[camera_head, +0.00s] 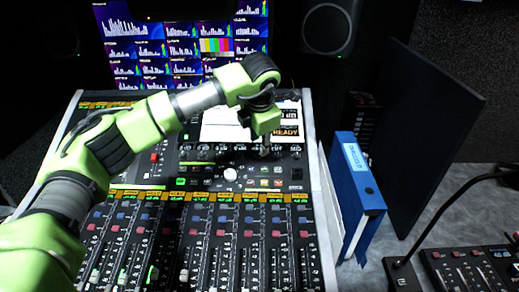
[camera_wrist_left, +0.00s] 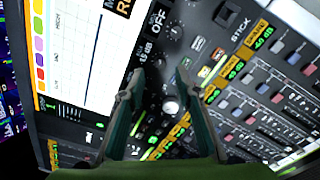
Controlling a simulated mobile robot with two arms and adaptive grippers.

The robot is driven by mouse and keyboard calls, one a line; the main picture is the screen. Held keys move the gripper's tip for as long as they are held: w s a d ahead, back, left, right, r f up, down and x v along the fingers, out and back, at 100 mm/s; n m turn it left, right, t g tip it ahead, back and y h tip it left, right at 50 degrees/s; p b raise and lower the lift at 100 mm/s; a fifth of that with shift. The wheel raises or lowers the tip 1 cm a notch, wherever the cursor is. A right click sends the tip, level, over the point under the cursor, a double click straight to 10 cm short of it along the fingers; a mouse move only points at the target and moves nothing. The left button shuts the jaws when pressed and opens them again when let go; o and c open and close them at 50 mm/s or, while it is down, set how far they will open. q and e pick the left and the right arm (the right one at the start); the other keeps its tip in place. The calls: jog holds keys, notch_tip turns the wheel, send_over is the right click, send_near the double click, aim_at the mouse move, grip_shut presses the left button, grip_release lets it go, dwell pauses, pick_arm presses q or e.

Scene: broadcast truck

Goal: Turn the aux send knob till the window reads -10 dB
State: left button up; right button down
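A mixing console (camera_head: 312,150) with a lit screen (camera_head: 220,125) stands in front of me. My left gripper (camera_head: 265,150) points down over the row of small knobs under the right end of the screen. In the left wrist view my left gripper (camera_wrist_left: 160,75) has its two fingertips apart, with no object clearly between them. I cannot tell which small knob is the aux send knob, or whether the fingers touch one. A readout window (camera_head: 288,117) above the READY label (camera_head: 285,132) is partly hidden by my gripper; its full value is not legible. My right gripper is not in view.
A white knob (camera_head: 231,174) sits on the panel below the knob row. Faders (camera_head: 185,270) fill the front. A blue binder (camera_head: 358,190) stands close to the console's right side. Monitors (camera_head: 185,45) and a speaker (camera_head: 329,28) are behind.

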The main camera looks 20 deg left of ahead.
pick_arm(q)
jog(key=v, duration=0.6)
jog(key=shift+r, duration=0.1)
